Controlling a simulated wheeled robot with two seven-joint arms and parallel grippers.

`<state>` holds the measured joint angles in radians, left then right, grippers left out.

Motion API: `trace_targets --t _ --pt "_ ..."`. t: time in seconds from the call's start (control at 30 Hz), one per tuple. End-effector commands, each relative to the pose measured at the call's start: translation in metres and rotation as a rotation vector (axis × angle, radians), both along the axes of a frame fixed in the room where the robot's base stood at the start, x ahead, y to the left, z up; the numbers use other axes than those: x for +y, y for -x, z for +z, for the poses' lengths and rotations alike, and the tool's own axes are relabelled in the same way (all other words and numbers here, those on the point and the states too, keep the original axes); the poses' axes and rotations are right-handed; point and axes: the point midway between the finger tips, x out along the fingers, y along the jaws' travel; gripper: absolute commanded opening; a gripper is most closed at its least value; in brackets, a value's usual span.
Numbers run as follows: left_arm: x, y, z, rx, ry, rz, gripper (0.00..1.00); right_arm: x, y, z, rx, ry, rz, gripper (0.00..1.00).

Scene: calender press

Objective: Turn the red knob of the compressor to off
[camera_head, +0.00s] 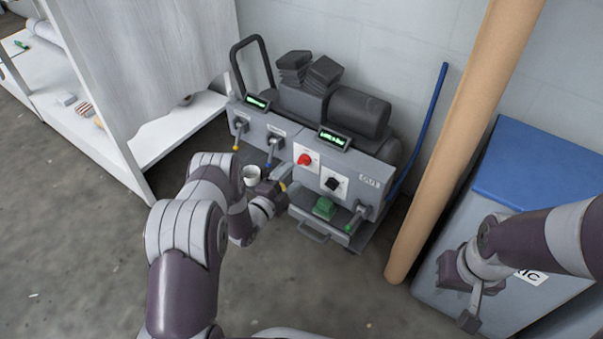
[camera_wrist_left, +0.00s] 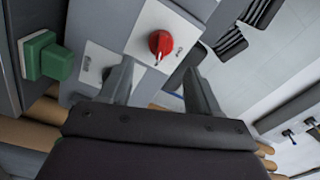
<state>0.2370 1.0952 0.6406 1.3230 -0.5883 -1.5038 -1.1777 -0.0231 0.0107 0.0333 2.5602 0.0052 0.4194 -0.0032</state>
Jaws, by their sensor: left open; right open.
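The compressor (camera_head: 362,165) is a grey unit against the back wall. Its red knob (camera_head: 304,160) sits on a white plate on the front panel. In the left wrist view the red knob (camera_wrist_left: 160,42) shows a white pointer mark aimed toward the bottom of the picture. My left gripper (camera_head: 283,187) is just in front of the panel, below and left of the red knob. In the left wrist view its two fingers (camera_wrist_left: 158,68) are open and empty, with the knob ahead of the gap, apart from them. My right gripper (camera_head: 470,308) is open and empty at the lower right.
A black knob (camera_head: 333,184), a green block (camera_head: 324,208) and a green-tipped lever (camera_head: 356,216) lie right of my left gripper. Blue- and yellow-tipped levers are left. A brown post (camera_head: 450,150) and blue-lidded box (camera_head: 545,170) stand right. Floor in front is clear.

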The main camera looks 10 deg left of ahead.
Motion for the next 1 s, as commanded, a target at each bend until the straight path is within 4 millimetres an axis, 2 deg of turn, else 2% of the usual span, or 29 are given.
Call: trace_targets --t 0.03,0.23,0.37,0.57,0.6,0.67,0.7,0.77,1.0 --pt "-0.005 -0.011 -0.007 -0.003 -0.002 -0.001 0.62 0.0 0.0 -0.015 0.0 0.0 0.0 0.43" --pt "-0.016 -0.043 -0.004 -0.001 0.0 -0.001 0.62 0.0 0.0 -0.031 0.0 0.0 0.0 0.43" --pt "-0.018 -0.05 -0.001 0.002 0.0 0.002 0.62 0.0 0.0 -0.033 0.0 0.0 0.0 0.43" --pt "-0.018 -0.051 0.0 0.002 0.001 0.002 0.62 0.0 0.0 -0.032 0.0 0.0 0.0 0.43" --pt "-0.018 -0.051 0.0 0.002 0.001 0.002 0.59 0.0 0.0 -0.032 0.0 0.0 0.0 0.43" --pt "-0.018 -0.051 0.0 0.002 0.001 0.002 0.39 0.0 0.0 -0.032 0.0 0.0 0.0 0.43" --pt "-0.018 -0.051 0.0 0.002 0.001 0.002 0.26 0.0 0.0 -0.032 0.0 0.0 0.0 0.43" --pt "-0.018 -0.051 0.0 0.002 0.001 0.002 0.08 0.0 0.0 -0.032 0.0 0.0 0.0 0.43" --pt "-0.018 -0.051 0.0 0.008 0.013 0.001 0.08 0.0 0.0 -0.031 0.0 0.0 0.0 0.43"
